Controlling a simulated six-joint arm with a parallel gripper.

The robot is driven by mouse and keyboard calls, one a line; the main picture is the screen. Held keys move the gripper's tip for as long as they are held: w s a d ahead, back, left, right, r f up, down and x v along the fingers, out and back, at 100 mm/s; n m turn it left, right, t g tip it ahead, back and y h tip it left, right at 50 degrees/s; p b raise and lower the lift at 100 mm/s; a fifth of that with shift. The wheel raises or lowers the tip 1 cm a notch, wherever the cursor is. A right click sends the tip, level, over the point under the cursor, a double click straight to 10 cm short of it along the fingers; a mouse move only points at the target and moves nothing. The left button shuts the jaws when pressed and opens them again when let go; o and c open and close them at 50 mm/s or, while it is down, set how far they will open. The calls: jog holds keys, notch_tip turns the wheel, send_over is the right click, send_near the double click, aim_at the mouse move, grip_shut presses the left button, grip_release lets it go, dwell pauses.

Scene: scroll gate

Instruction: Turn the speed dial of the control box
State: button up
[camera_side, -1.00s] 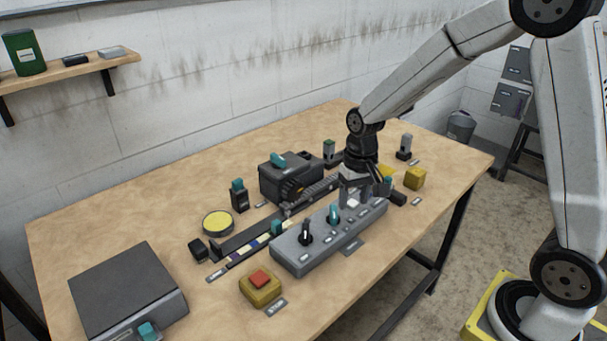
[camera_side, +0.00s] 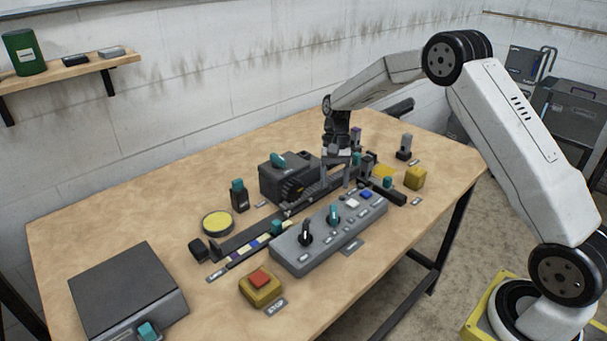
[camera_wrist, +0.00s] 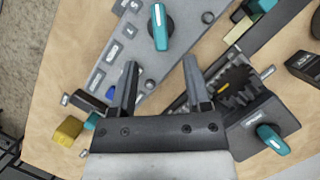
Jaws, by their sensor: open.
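The control box (camera_side: 322,240) is a long grey box in the middle of the table. On its top are a black dial (camera_side: 306,234), a teal dial (camera_side: 334,213) and several buttons. I cannot read which dial is marked speed. The teal dial also shows at the top of the wrist view (camera_wrist: 161,28), pointing nearly straight up in the picture. My gripper (camera_side: 356,173) is open and empty, pointing down near the back edge of the box. In the wrist view my gripper (camera_wrist: 162,72) has its fingers apart, below the teal dial and not touching it.
A narrow conveyor (camera_side: 240,241) runs behind the control box. A dark motor housing with a teal knob (camera_side: 279,160) stands behind that. A yellow box with a red button (camera_side: 260,282) is in front at left; a yellow block (camera_side: 415,178) is at right.

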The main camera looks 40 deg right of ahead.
aim_at(334, 210)
jog(key=shift+f, duration=0.15)
jog(key=shift+x, duration=3.8)
grip_shut()
